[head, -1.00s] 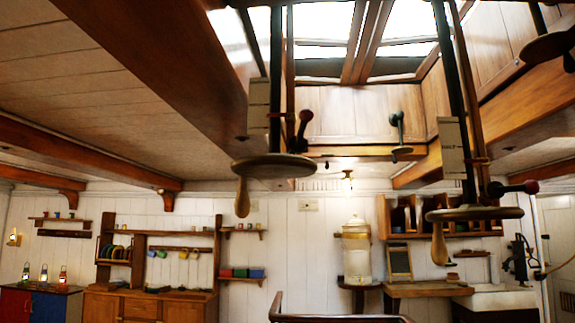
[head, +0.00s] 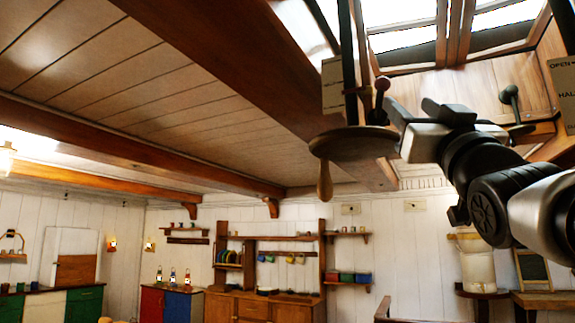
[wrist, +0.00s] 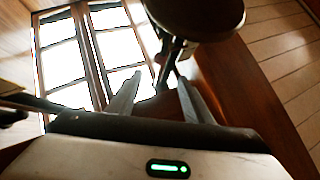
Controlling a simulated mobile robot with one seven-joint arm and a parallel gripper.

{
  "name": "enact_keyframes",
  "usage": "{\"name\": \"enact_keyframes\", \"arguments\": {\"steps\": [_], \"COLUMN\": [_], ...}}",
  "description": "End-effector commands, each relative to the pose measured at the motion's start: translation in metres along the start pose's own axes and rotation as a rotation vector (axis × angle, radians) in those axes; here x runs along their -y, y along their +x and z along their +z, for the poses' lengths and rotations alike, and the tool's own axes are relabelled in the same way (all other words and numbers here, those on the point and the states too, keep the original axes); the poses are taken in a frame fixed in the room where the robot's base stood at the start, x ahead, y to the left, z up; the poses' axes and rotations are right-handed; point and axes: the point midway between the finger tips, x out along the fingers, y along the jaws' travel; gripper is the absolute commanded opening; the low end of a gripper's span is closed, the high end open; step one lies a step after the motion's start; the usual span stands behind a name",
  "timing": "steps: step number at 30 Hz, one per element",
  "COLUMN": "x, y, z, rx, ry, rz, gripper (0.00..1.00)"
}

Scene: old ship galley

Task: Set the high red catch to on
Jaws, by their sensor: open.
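A dark red knob on a short lever (head: 382,86) stands above a round wooden handwheel (head: 350,144), beside a dark vertical rod under the skylight; I take it as the red catch. My gripper (head: 412,109) is open and empty, just right of this lever and level with the wheel's right side. I cannot tell from the head view whether a finger touches the wheel or lever. In the wrist view both fingers of my gripper (wrist: 160,77) are spread, with the dark round wheel (wrist: 200,14) above them. The red knob is not clearly visible there. A pale label plate (head: 333,86) is behind the rod.
A heavy wooden beam (head: 235,60) runs close to the wheel's left. The skylight (head: 405,42) is above. A second lever with a dark green knob (head: 510,95) is at right, near another label plate (head: 563,90). A dresser (head: 260,305) stands low against the far wall.

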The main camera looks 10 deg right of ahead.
Motion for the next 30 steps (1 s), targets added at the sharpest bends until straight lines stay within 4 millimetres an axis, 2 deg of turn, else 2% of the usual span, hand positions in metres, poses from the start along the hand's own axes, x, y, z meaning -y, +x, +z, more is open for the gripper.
{"name": "enact_keyframes", "arguments": {"steps": [12,18,24,30], "x": [0.001,0.001,0.0,0.0], "y": [0.093,0.132,0.155,0.161], "z": [-0.001,0.0,0.001,0.002], "rx": [0.006,0.006,0.005,0.005], "ry": [-0.002,-0.001,-0.001,0.0], "rz": [0.0,0.0,0.001,0.001], "gripper": [0.46,0.46,0.46,0.46]}}
